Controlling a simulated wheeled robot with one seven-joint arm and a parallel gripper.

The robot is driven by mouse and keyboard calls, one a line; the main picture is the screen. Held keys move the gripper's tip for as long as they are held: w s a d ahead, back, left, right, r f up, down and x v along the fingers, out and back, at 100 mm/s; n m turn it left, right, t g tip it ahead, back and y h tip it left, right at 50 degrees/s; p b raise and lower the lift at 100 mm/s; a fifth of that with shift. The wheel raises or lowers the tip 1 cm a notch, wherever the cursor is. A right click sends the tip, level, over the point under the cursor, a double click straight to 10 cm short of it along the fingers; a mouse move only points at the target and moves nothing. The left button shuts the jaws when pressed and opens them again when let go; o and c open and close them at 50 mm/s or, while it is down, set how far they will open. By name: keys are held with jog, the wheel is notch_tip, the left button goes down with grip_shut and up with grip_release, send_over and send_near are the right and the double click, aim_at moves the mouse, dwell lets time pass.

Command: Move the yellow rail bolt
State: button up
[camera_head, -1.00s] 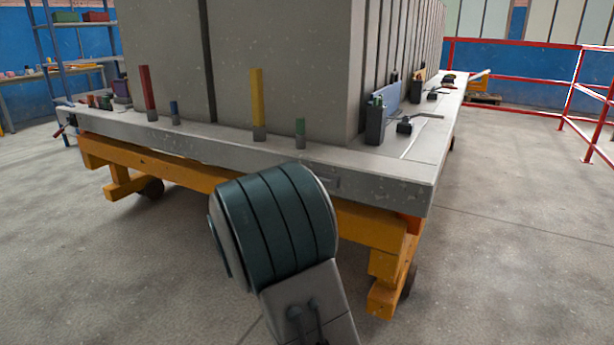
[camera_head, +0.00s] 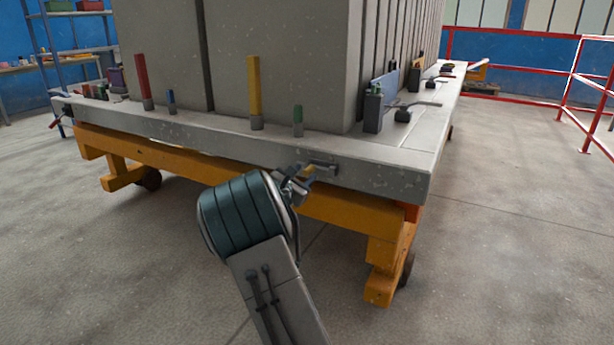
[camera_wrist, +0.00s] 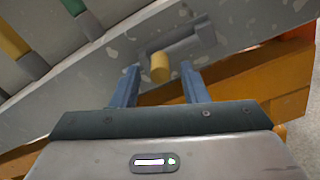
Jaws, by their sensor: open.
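The yellow rail bolt (camera_wrist: 160,68) sits on a grey bracket on the side face of the grey rail. In the wrist view its yellow end shows between my two blue fingers, with a gap on both sides. In the head view the bolt (camera_head: 309,170) is small, just right of my gripper tip. My gripper (camera_wrist: 158,82) is open and empty. In the head view my gripper (camera_head: 296,182) is partly hidden behind my wrist and points at the rail's front face.
The bracket (camera_wrist: 190,42) is fixed to the rail (camera_head: 380,172). Tall yellow (camera_head: 254,88) and red (camera_head: 143,78) posts and a short green post (camera_head: 298,120) stand on top. An orange beam (camera_head: 340,207) runs below. Red railings (camera_head: 530,66) stand at the right.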

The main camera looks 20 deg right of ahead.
aim_at(313, 170)
jog(key=shift+x, duration=1.45)
